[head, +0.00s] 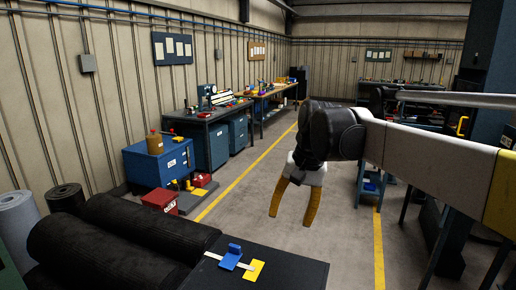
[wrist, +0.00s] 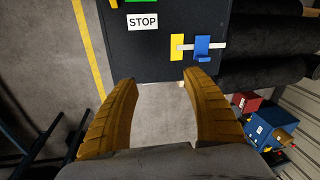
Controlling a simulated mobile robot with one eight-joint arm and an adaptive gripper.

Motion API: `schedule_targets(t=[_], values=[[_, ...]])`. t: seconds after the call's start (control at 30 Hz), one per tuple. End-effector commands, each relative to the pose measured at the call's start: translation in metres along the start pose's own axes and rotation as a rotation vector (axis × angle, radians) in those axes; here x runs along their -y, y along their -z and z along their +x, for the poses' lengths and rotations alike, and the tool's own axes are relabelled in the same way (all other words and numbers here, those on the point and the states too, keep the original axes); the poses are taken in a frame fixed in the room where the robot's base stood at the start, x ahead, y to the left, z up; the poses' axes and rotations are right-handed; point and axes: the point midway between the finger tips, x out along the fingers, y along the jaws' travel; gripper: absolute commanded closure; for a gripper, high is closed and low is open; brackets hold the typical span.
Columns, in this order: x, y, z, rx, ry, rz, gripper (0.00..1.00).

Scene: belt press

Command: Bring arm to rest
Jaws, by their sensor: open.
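My gripper (head: 294,206) hangs from my arm in the middle of the head view, over the grey floor. Its two yellow fingers are spread, with nothing between them. In the wrist view my gripper (wrist: 158,90) points toward the edge of a black surface (wrist: 160,60), apart from it as far as I can tell. On that black surface (head: 300,270) are a blue clamp-like piece (head: 231,256) and a yellow plate (head: 253,270) on a white strip. A white STOP label (wrist: 143,21) shows there in the wrist view.
Dark rolls (head: 110,240) lie at the lower left. A blue box (head: 160,163) and a red box (head: 160,201) stand behind them. Workbenches (head: 215,112) line the left wall. Dark racks stand at the right. The floor between the yellow lines (head: 255,165) is clear.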

Motion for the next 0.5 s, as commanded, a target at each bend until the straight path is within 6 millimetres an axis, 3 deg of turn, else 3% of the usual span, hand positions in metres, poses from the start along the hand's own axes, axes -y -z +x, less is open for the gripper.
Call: schedule_targets(t=[0.03,0.27,0.5], values=[[-0.017,-0.017,0.000,-0.041,0.001,-0.016,0.42],[-0.086,-0.088,0.014,-0.238,-0.019,-0.113,0.42],[-0.148,-0.157,0.058,-0.422,-0.068,-0.215,0.42]])
